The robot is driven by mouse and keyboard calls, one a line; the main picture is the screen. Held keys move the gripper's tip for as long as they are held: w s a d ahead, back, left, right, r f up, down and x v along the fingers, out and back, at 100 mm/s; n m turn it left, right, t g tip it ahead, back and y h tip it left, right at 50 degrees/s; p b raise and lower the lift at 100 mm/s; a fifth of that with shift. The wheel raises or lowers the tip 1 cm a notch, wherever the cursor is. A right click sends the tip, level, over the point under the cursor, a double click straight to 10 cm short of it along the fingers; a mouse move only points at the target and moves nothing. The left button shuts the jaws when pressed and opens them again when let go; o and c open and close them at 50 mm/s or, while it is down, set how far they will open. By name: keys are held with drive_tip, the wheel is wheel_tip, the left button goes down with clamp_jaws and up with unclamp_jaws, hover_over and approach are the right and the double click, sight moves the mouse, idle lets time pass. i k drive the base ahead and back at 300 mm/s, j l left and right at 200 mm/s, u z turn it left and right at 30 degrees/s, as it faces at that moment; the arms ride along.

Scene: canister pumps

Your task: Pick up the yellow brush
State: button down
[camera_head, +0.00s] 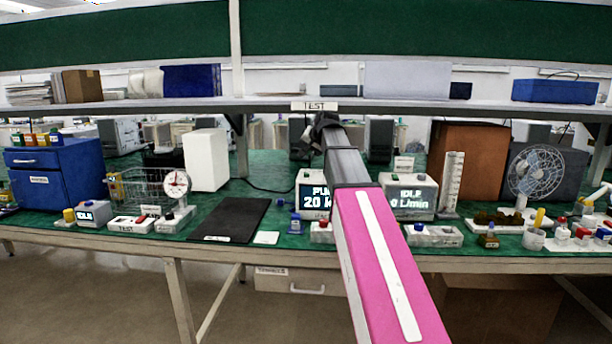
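A yellow upright piece (539,217), which may be the handle of the yellow brush, sticks up out of a small pale cup (534,240) at the right of the bench. Another small yellow item (590,199) lies farther right near the picture's edge; its shape is too small to tell. My arm reaches forward over the middle of the bench, and my gripper (325,124) is a small dark shape at its far end, near the shelf edge. It is well left of both yellow items. Its fingers cannot be made out.
A fan (538,172) stands behind the cup, and small bottles and blocks crowd its right. A measuring cylinder (452,182), two display boxes and a brown box (468,165) stand nearer the middle. A shelf (270,104) spans above the green bench. A black mat (236,219) lies left.

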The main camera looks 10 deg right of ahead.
sight(539, 217)
drive_tip(key=k+l, duration=0.25)
drive_tip(key=k, duration=0.2)
drive_tip(key=k+l, duration=0.3)
drive_tip(key=k, duration=0.2)
